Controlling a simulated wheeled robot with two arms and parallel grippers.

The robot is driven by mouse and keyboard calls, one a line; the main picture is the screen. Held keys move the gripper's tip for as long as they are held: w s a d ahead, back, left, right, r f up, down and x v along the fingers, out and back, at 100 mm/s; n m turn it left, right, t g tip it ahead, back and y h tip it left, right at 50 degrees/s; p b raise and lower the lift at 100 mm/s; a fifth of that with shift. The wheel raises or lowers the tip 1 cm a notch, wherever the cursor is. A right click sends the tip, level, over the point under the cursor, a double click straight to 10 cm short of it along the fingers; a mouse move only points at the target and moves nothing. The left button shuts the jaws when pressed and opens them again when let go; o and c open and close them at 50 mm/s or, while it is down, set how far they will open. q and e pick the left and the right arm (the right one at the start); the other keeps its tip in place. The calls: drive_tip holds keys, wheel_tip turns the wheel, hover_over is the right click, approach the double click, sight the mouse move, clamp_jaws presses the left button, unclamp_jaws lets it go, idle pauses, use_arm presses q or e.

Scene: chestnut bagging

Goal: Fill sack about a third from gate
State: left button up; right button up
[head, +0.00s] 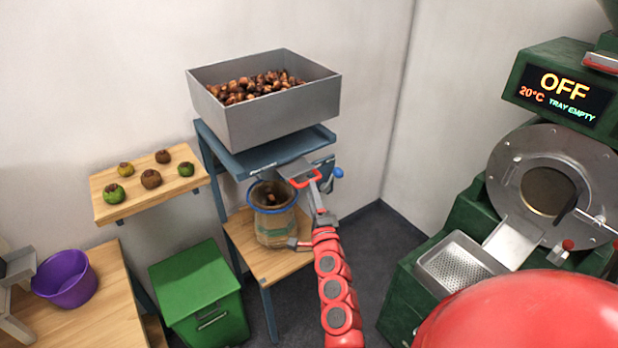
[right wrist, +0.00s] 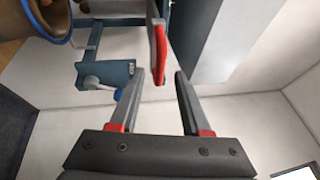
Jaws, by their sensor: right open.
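The grey hopper (head: 265,118) full of brown chestnuts (head: 250,87) sits on a blue stand. Below its front is the gate, a grey plate (head: 294,168) with a red handle (head: 306,179). A small brown patch shows inside; the fill level cannot be told. My right gripper (head: 317,190) is at the gate handle. In the right wrist view its fingers (right wrist: 160,78) are apart, with the red handle (right wrist: 159,50) just beyond and between the tips. My left gripper is not in view.
A blue stand (head: 207,160) holds the hopper, with a blue-knobbed lever (head: 337,173) at its right. Left are a shelf (head: 104,207) with several fruits, a green bin (head: 195,285) and a purple bowl (head: 66,290). A green roaster (head: 549,60) reading OFF stands right.

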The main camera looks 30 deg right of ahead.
drive_tip(key=x, duration=0.4)
drive_tip(key=shift+w+d+r, duration=0.1)
drive_tip(key=shift+w+d, duration=0.05)
drive_tip(key=shift+w, duration=0.2)
clamp_jaws()
idle(1.2)
